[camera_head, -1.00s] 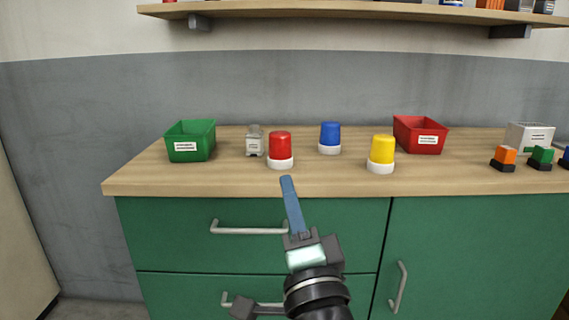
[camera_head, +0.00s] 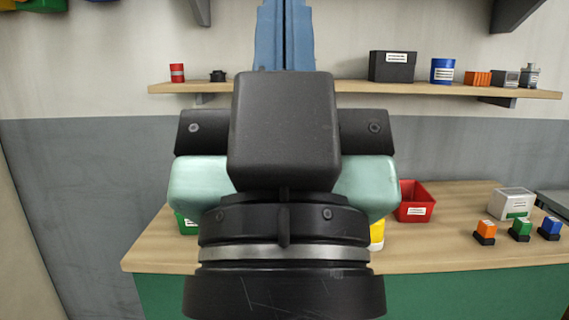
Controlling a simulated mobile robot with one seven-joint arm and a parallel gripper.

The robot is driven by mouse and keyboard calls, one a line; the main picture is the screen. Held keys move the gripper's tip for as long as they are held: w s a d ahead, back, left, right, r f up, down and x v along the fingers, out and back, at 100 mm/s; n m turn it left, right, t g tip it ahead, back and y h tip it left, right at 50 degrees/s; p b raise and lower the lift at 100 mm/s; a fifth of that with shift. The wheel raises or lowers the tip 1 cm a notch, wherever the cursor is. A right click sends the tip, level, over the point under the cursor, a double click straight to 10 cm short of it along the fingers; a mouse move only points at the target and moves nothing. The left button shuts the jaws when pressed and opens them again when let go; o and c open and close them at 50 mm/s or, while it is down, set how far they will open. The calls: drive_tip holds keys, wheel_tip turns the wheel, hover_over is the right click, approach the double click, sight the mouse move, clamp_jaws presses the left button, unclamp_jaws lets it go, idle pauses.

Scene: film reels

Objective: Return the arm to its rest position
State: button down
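My gripper (camera_head: 284,12) stands upright, large and close in the middle of the head view. Its two blue fingers point up past the top edge and lie together with only a thin line between them, so it is shut, with nothing visible held. The very tips are cut off by the frame. My gripper's body and wrist hide the middle of the counter (camera_head: 450,232).
A red bin (camera_head: 414,203), a white box (camera_head: 511,203) and several small coloured blocks stand on the counter's right. Parts of a green bin (camera_head: 187,225) and a yellow-topped object (camera_head: 377,233) show beside my wrist. A wall shelf (camera_head: 350,88) with small items runs behind.

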wheel_tip(320, 180, up, 17)
drive_tip(key=p, duration=1.4)
drive_tip(key=shift+p, duration=0.35)
